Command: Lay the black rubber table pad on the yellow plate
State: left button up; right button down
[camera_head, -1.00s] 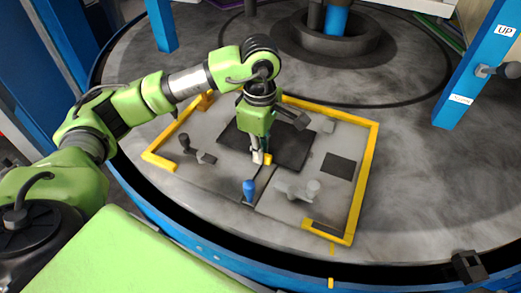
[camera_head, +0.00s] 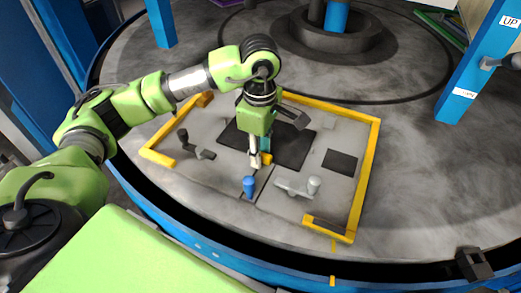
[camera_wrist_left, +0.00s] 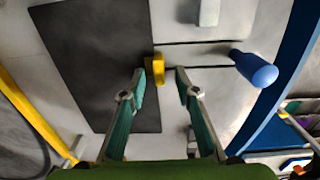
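A flat grey plate with raised yellow edge bars (camera_head: 365,185) lies on the round table. A large black pad (camera_head: 290,148) lies flat near its middle, partly hidden under my left arm; it also shows in the left wrist view (camera_wrist_left: 95,60). A small yellow block (camera_wrist_left: 158,68) sits at the pad's edge. My left gripper (camera_head: 260,162) is above this edge, pointing down. In the left wrist view its teal-lined fingers (camera_wrist_left: 161,80) are apart, with the yellow block between or just beyond the tips; contact cannot be told. My right gripper is not in view.
A blue knob (camera_head: 249,187) stands in front of the gripper. A smaller dark square (camera_head: 340,162) lies at the right. A blue post (camera_head: 472,70) rises at the right; the grey table between is clear.

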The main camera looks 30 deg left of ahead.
pick_arm(q)
notch_tip(320, 180, up, 12)
jog(key=shift+s, duration=0.15)
dwell(0.6)
